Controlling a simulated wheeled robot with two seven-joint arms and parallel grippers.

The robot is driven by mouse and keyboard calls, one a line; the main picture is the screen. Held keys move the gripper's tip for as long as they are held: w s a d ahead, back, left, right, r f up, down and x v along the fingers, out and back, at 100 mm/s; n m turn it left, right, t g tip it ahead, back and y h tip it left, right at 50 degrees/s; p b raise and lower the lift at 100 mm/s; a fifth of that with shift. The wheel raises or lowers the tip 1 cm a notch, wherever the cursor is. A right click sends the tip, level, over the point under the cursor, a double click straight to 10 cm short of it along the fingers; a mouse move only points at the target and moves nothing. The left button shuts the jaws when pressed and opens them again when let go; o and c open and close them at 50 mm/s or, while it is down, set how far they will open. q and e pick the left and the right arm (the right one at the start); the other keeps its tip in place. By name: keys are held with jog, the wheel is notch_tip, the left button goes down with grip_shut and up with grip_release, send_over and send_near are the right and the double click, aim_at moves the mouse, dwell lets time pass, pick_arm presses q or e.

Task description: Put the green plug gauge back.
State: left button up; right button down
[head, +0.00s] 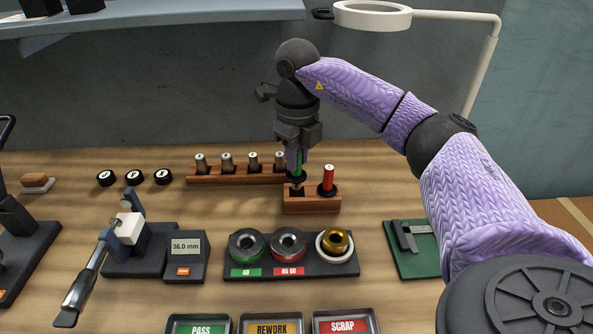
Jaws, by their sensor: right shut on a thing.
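The green plug gauge (298,165) is upright between the fingers of my right gripper (296,150), which is shut on it. It is over the left part of a small wooden block (313,205) at the back middle of the bench. Its lower end is at the left hole of the block; I cannot tell how deep it sits. A red plug gauge (328,178) stands upright in the right hole of the same block. My left gripper is not in view.
A wooden rack (235,179) with several metal pins adjoins the block on the left. In front are a ring gauge holder (290,262), a display gauge stand (184,258) and labelled trays (272,324). A green mat (412,262) with a caliper lies right. A lamp (372,14) hangs above.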

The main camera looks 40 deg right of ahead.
jog(key=shift+w+d+f, duration=0.15)
jog(key=shift+d, duration=0.05)
notch_tip(320, 180, down, 3)
jog(key=shift+f+b, duration=0.1)
jog(key=shift+b, duration=0.65)
jog(key=shift+f, duration=0.15)
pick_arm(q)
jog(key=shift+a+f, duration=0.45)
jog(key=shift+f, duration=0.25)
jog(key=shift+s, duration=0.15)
